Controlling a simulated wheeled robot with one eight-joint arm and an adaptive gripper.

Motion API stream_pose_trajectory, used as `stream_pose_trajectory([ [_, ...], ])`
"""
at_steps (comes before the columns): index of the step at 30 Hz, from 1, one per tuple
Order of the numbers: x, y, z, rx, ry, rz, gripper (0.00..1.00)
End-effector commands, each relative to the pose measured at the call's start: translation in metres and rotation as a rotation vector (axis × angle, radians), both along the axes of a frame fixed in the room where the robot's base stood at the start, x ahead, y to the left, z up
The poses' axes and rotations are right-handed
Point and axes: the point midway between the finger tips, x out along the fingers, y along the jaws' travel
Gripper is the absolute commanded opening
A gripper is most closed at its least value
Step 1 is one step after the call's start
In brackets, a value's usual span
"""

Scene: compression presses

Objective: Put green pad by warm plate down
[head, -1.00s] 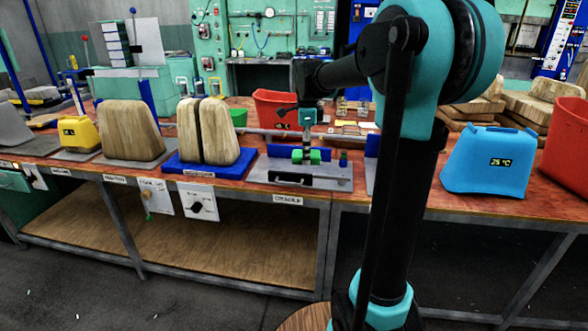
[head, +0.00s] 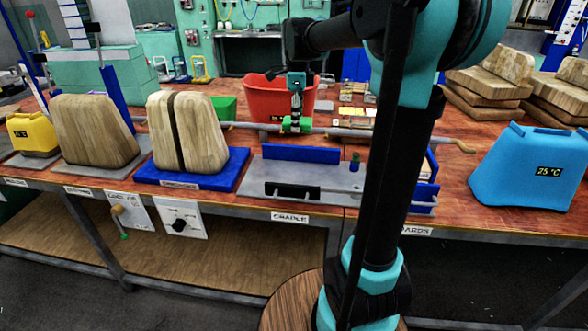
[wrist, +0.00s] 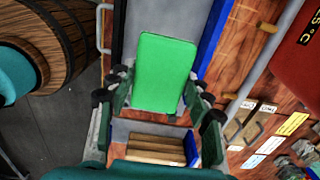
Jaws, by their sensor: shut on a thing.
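The green pad (wrist: 165,68) is a flat, rounded rectangle held between the fingers of my gripper (wrist: 158,88) in the wrist view. In the head view, my gripper (head: 297,105) points down with green pad (head: 291,124) at its tips, above the bench behind the cradle (head: 305,178). The cradle is a grey plate with a blue back wall and a black front block. It holds no pad. I cannot tell which plate is the warm one; the small label texts to the left are too blurred to read.
Two wooden blocks pressed together stand on a blue base (head: 225,175), left of the cradle. Further left are another wooden block (head: 92,132) and a yellow box (head: 33,135). A red bin (head: 262,90) stands behind; a blue container (head: 530,165) reading 25 °C stands right.

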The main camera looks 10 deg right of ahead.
Motion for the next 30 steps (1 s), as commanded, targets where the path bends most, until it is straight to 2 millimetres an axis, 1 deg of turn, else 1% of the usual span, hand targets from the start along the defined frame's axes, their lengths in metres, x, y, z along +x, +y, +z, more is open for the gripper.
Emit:
stream_pose_trajectory([
  [2,0.000,0.000,-0.006,0.000,0.000,0.000,0.14],
  [5,0.000,0.000,-0.023,0.000,0.000,0.000,0.14],
  [15,0.001,0.000,-0.106,0.000,0.000,0.000,0.14],
  [19,0.001,0.000,-0.135,0.000,0.000,0.000,0.14],
  [22,0.000,0.000,-0.150,0.000,0.000,0.000,0.14],
  [28,0.000,0.000,-0.166,0.000,0.000,0.000,0.14],
  [30,0.000,0.000,-0.174,0.000,0.000,0.000,0.14],
])
